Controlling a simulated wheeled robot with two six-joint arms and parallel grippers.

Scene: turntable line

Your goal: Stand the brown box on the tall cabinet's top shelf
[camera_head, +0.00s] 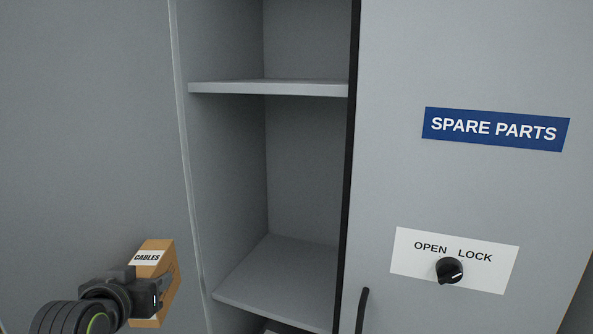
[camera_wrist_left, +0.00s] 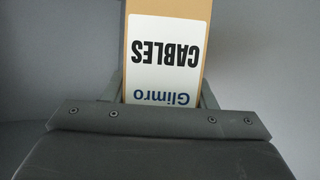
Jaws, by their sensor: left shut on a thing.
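The brown box (camera_head: 155,258) with a white CABLES label is at the lower left in the head view. My left gripper (camera_head: 158,285) is shut on it and holds it in front of the left door or panel. In the left wrist view the box (camera_wrist_left: 167,18) stands between the two fingers of the left gripper (camera_wrist_left: 163,90), its label upside down. The tall cabinet's open bay shows an upper shelf (camera_head: 270,88) and a lower shelf (camera_head: 280,265), both bare where they show. The box is outside the cabinet, left of the opening. My right gripper is not in view.
The right door (camera_head: 450,60) is closed beside the opening, with a SPARE PARTS sign (camera_head: 495,129), an OPEN/LOCK knob (camera_head: 449,270) and a dark handle (camera_head: 362,310). A grey panel (camera_head: 90,120) fills the left. The space between the shelves is clear.

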